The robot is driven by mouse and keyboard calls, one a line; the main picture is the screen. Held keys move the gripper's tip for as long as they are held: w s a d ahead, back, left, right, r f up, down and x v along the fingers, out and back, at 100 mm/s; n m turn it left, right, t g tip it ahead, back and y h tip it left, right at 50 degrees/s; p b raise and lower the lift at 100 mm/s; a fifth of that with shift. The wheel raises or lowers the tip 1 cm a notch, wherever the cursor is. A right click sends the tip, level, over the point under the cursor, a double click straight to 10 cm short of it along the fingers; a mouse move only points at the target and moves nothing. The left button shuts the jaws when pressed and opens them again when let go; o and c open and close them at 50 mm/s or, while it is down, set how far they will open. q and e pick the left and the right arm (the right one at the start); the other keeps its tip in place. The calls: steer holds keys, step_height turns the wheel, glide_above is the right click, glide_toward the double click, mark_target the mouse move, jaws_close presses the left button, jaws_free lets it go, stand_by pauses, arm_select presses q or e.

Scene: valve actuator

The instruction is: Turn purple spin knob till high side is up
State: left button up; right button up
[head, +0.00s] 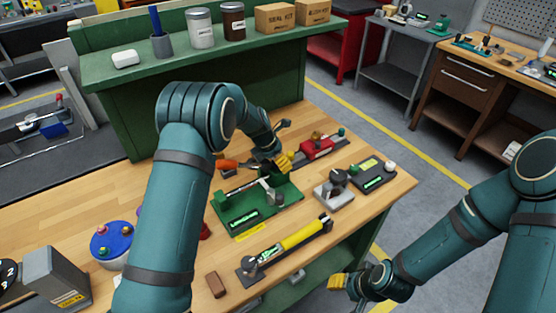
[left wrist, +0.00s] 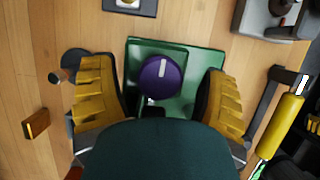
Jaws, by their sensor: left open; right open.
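The purple knob (left wrist: 160,77) is round and sits on a green base (left wrist: 185,53) in the left wrist view. A white line on it runs from near its middle towards the top of that picture. My left gripper (left wrist: 158,90) is open, with one yellow finger on each side of the knob and a gap on both sides. In the head view my left gripper (head: 276,161) is over the far part of the green base (head: 285,200), and I cannot make out the knob there. My right gripper (head: 350,283) is off the table's right edge, holding nothing visible.
A yellow cylinder device (head: 302,233) lies in front of the green base. A grey block (head: 334,193) and a dark box with a green display (head: 374,177) stand to its right. A red unit (head: 317,149) is behind. A brown block (head: 216,285) lies near the front.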

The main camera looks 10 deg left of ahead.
arm_select(q)
steer(key=c, duration=1.2)
steer(key=shift+m, duration=0.3)
steer(key=m+g, duration=0.1)
steer(key=m, duration=0.1)
steer(key=m+g+h, duration=0.1)
steer(key=m, duration=0.2)
steer(key=shift+m, duration=0.3)
steer(key=m+g, duration=0.2)
steer(key=m, duration=0.3)
steer(key=shift+f+m, duration=0.1)
steer(key=shift+m, duration=0.3)
steer(key=shift+m+g, duration=0.3)
steer(key=o, duration=1.2)
steer(key=shift+d, duration=0.1)
